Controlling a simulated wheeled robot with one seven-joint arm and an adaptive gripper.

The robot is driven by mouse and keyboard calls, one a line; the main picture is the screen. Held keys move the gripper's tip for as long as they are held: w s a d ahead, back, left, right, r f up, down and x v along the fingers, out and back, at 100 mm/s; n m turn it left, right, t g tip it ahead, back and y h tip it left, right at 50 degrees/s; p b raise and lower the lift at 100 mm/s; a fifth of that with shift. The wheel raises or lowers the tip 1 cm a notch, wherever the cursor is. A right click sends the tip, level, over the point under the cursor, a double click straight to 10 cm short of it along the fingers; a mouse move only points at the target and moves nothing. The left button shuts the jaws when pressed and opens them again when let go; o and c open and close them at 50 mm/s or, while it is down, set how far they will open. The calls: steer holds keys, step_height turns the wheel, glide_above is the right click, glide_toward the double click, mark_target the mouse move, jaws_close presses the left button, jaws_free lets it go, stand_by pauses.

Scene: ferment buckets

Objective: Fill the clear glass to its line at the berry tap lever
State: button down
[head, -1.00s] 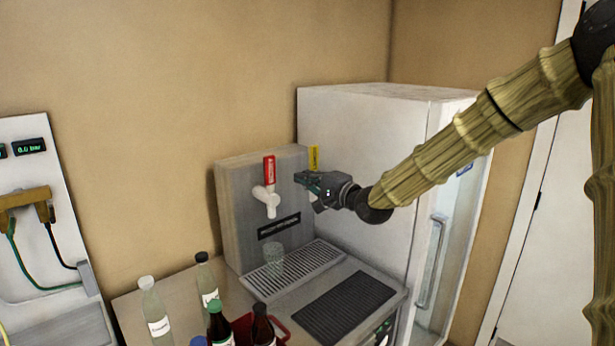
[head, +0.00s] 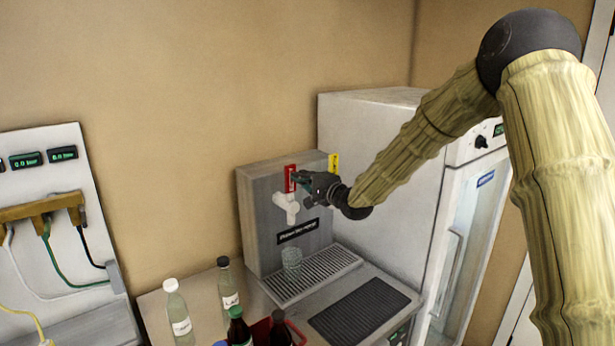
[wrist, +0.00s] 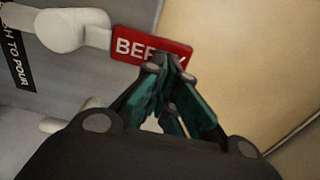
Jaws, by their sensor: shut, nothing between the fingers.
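The red berry tap lever (head: 290,178) stands upright above its white spout (head: 287,205) on the grey dispenser. The clear glass (head: 292,260) stands upright on the drip grille below the berry spout. It looks empty; its line is too small to see.
A yellow tap lever (head: 334,164) is to the right, its spout hidden behind my gripper. The drip grille (head: 325,272) and a black ribbed mat (head: 360,310) lie in front. Several bottles (head: 178,315) stand at the front left. A white fridge (head: 370,130) stands right of the dispenser.

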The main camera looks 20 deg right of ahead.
mark_target(295, 170)
steer(key=shift+w+a, duration=0.1)
steer(key=shift+w, duration=0.25)
steer(key=b+x, duration=0.2)
steer(key=x, duration=0.1)
steer(key=shift+w+r+b, duration=0.15)
steer(key=shift+b, duration=0.2)
steer(key=shift+w+a+r, duration=0.15)
steer(key=shift+w+r, duration=0.1)
stand_by(4.4)
steer(key=shift+s+d+r, duration=0.2)
steer(key=shift+s, duration=0.15)
steer(key=s+d+r+b, duration=0.1)
steer(key=s+d+r, duration=0.1)
steer(key=s, duration=0.3)
steer(key=s+d+r+b, duration=0.2)
steer(key=s+r, duration=0.1)
steer(key=s, duration=0.3)
steer(key=shift+r, duration=0.25)
